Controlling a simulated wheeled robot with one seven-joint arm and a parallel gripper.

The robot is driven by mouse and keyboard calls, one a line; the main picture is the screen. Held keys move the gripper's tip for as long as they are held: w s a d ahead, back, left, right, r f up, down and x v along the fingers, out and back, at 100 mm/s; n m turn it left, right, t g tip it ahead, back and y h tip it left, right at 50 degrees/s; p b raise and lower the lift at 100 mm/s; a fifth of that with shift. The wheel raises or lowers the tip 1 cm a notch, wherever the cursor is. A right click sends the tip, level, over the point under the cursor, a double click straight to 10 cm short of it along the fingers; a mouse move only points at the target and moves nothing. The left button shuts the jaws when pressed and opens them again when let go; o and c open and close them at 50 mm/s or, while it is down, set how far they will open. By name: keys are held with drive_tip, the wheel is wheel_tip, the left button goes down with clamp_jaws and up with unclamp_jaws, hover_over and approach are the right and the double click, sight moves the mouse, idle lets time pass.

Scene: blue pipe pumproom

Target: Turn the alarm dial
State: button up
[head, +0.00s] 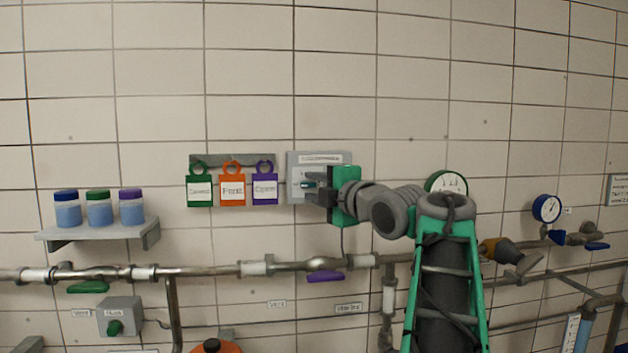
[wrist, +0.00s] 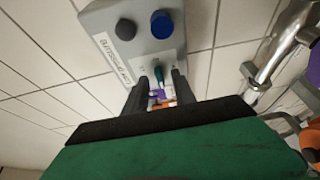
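A grey control box (head: 297,166) is mounted on the tiled wall, with a label along one edge that I cannot read clearly. In the wrist view the box (wrist: 127,62) carries a dark grey round knob (wrist: 126,29), a blue round knob (wrist: 162,24) and a small green dial (wrist: 159,75). I cannot read which one is marked as the alarm dial. My gripper (head: 309,185) is at the box with its fingers around the green dial. In the wrist view my gripper (wrist: 161,80) is open, with a gap between each finger and the dial.
Green, orange and purple tags (head: 232,190) hang just left of the box. A shelf (head: 100,232) with three jars is farther left. Pipes (head: 210,271) run along the wall below. A green-rimmed gauge (head: 447,182) and a blue gauge (head: 546,208) are to the right.

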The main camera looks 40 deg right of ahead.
drive_tip(key=shift+w, duration=0.2)
drive_tip(key=shift+c, duration=0.5)
clamp_jaws()
